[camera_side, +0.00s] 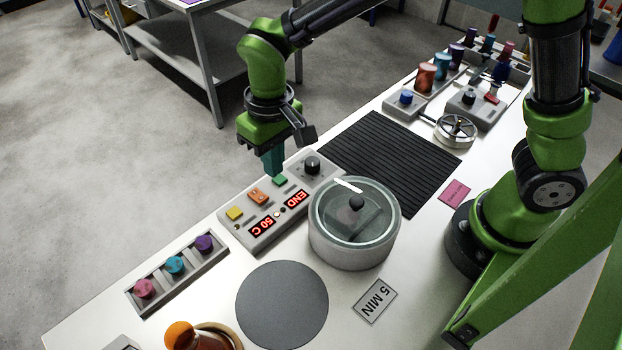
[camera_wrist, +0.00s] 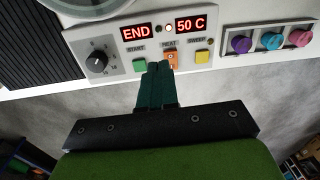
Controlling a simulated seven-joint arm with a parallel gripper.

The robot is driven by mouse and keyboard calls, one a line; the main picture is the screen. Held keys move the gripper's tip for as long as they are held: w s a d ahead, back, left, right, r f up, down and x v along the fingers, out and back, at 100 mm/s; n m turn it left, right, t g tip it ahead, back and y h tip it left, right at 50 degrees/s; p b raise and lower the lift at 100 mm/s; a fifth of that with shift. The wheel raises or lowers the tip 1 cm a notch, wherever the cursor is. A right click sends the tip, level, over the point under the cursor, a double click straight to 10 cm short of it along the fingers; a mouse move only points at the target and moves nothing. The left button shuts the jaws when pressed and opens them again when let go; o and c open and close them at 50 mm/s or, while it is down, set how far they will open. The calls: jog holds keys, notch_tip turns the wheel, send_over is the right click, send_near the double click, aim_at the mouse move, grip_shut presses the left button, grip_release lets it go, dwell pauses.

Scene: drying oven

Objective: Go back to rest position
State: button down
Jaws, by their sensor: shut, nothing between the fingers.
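My gripper (camera_side: 273,162) is shut and empty, pointing down just above the oven's control panel (camera_side: 256,238). In the wrist view my gripper's fingertips (camera_wrist: 158,67) are together, in front of the panel between the green START button (camera_wrist: 140,65) and the orange button (camera_wrist: 171,58). Whether they touch the panel cannot be told. The panel's displays read END (camera_wrist: 136,32) and 50 C (camera_wrist: 190,25). A yellow button (camera_wrist: 202,57) and a black knob (camera_wrist: 97,61) are on the same panel.
A rack with three coloured knobs (camera_side: 178,272) lies left of the panel. A brown vessel (camera_side: 200,338) stands at the front edge.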

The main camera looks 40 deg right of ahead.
jog(key=s+d+r+m+t, duration=0.2)
jog(key=s+d+r, duration=0.3)
jog(key=d, duration=0.4)
jog(key=s+d+r+m+t+y, duration=0.1)
jog(key=s+d+r+m+t, duration=0.1)
jog(key=s+d+r+t, duration=0.3)
jog(key=s+d+r, duration=0.1)
jog(key=d+r, duration=0.2)
jog(key=d, duration=0.1)
jog(key=shift+d+r+m, duration=0.15)
jog(key=shift+d+m, duration=0.05)
jog(key=shift+m, duration=0.1)
jog(key=shift+s, duration=0.1)
